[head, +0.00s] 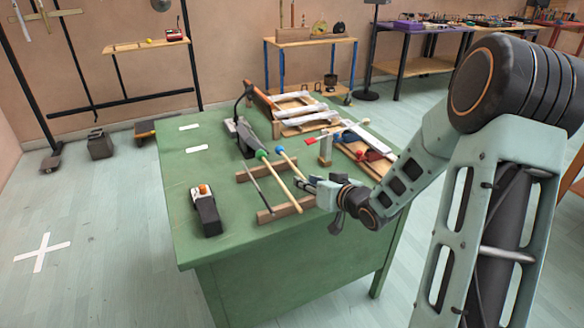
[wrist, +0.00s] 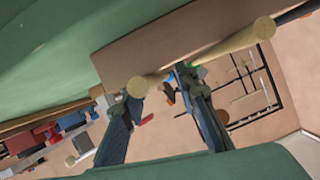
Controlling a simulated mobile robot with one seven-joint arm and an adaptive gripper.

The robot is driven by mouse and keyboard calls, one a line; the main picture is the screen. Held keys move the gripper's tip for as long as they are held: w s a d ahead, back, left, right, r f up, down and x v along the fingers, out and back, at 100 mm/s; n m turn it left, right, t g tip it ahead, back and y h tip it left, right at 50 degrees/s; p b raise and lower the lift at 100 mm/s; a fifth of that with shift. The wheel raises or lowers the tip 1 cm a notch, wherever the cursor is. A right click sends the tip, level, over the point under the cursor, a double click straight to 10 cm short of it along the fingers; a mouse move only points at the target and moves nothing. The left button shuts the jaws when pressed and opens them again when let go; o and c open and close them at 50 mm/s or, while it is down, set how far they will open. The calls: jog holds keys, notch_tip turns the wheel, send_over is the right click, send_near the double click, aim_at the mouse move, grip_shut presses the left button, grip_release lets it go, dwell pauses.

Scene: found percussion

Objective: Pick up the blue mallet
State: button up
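The blue mallet, with a blue ball head and pale wooden handle (head: 290,163), lies across two wooden rails on the green table in the head view. Its handle end (wrist: 137,87) shows near my fingertips in the wrist view. My gripper (head: 308,184) is at the near handle end, low over the table. In the wrist view my gripper (wrist: 160,83) has its fingers apart, the handle end close to the left fingertip; contact cannot be told. A green-headed mallet (head: 279,181) lies just left of the blue one; its handle end (wrist: 263,28) is at upper right.
The wooden rails (head: 284,211) also carry a thin dark stick (head: 260,188). A black block with an orange top (head: 207,212) stands at the front left of the green table (head: 260,248). Wooden frames with red and blue pieces (head: 372,152) lie behind my gripper.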

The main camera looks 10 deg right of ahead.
grip_shut()
jog(key=shift+r, duration=0.2)
jog(key=shift+r+p, duration=0.85)
jog(key=shift+p, duration=0.1)
jog(key=s+a+r+p, duration=0.1)
jog(key=s+r+p, duration=0.8)
jog(key=r+p, duration=0.1)
jog(key=shift+s+a+p, duration=0.2)
jog(key=shift+s+p, duration=0.2)
jog(key=shift+p, duration=0.25)
jog(key=shift+s+p, duration=0.1)
jog(key=shift+p, duration=0.5)
